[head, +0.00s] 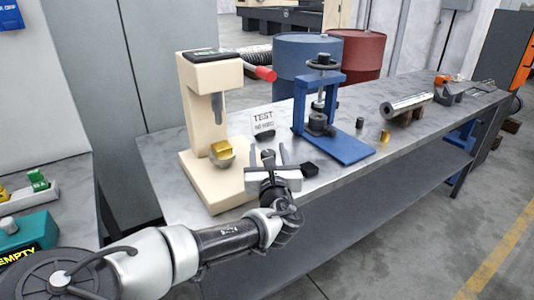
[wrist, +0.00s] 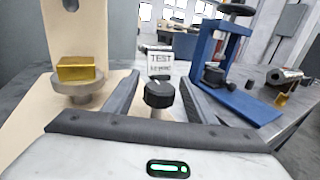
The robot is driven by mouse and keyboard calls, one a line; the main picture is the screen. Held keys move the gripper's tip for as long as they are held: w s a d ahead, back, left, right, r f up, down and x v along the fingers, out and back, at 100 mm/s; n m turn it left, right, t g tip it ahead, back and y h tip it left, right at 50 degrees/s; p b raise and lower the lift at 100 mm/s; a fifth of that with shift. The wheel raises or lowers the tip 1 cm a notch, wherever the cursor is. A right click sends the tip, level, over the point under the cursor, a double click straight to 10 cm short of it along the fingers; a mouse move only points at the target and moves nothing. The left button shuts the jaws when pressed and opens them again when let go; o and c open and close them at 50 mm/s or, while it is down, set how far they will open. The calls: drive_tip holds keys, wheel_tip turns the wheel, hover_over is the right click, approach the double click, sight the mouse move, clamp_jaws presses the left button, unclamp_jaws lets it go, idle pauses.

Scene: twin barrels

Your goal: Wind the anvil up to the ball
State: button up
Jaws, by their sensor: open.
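A cream hardness tester (head: 199,130) stands at the bench's left end. Its grey indenter (head: 217,107) points down, with a clear gap above a brass block (head: 219,148) on the round grey anvil (head: 222,161). The wrist view shows the block (wrist: 79,69) and anvil (wrist: 83,88) at left; the ball is too small to make out. My gripper (head: 268,154) is open, right of the anvil. In the wrist view a black knob (wrist: 158,95) on a pale stem shows between my gripper's fingers (wrist: 158,88), with gaps on both sides.
A "TEST" sign (head: 263,120) stands behind my gripper. Small cylinders and a metal tube (head: 406,102) lie farther right. A red-tipped lever (head: 262,73) juts from the tester.

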drive_tip(key=shift+w+a, duration=0.2)
drive_tip(key=shift+w, duration=0.95)
drive_tip(key=c, duration=1)
drive_tip(key=shift+c, duration=0.2)
drive_tip(key=shift+y, duration=0.3)
